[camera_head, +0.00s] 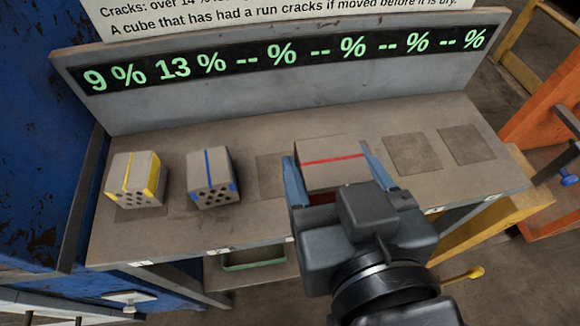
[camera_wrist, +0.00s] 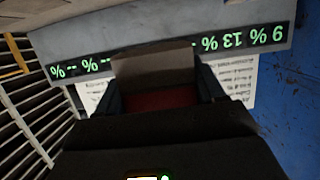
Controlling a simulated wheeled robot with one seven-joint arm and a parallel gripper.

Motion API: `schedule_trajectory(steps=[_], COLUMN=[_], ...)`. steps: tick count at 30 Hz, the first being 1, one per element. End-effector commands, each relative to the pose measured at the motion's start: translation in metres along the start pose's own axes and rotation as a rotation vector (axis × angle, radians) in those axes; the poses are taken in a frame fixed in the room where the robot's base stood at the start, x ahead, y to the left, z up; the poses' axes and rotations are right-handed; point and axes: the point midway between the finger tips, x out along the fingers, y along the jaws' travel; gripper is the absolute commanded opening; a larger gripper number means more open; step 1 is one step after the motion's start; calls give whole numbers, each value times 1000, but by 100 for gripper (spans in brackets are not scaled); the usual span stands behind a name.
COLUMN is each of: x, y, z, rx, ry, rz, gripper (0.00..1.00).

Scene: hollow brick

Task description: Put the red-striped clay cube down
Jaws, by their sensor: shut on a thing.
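The red-striped clay cube (camera_head: 318,172) is a grey-brown block with a red line across its top. My gripper (camera_head: 331,163) is shut on it, with one blue finger on each side. The cube is over the bench, right of the middle. I cannot tell whether its underside touches the bench. In the wrist view the cube (camera_wrist: 152,66) shows as a plain block between the fingers, its stripe not clear there. A bare square pad (camera_head: 271,176) shows partly, just left of the cube. Any pad straight beneath the cube is hidden.
A yellow-striped cube (camera_head: 136,180) and a blue-striped cube (camera_head: 212,177) stand at left on the bench (camera_head: 255,225). Two empty pads, one nearer (camera_head: 412,153) and one farther (camera_head: 467,145), lie at right. The display (camera_head: 290,62) on the rear panel reads 9%, 13%, then dashes.

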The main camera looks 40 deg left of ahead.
Motion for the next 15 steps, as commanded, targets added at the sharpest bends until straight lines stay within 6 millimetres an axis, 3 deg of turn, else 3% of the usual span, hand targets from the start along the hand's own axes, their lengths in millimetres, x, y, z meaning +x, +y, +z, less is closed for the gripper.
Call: schedule_trajectory(steps=[1,9,15], x=[14,69,96], y=[-3,-17,-24], z=[10,18,25], rx=[-2,-1,-1], ry=[3,-2,0], rz=[-3,-2,-1], gripper=[38,38,38])
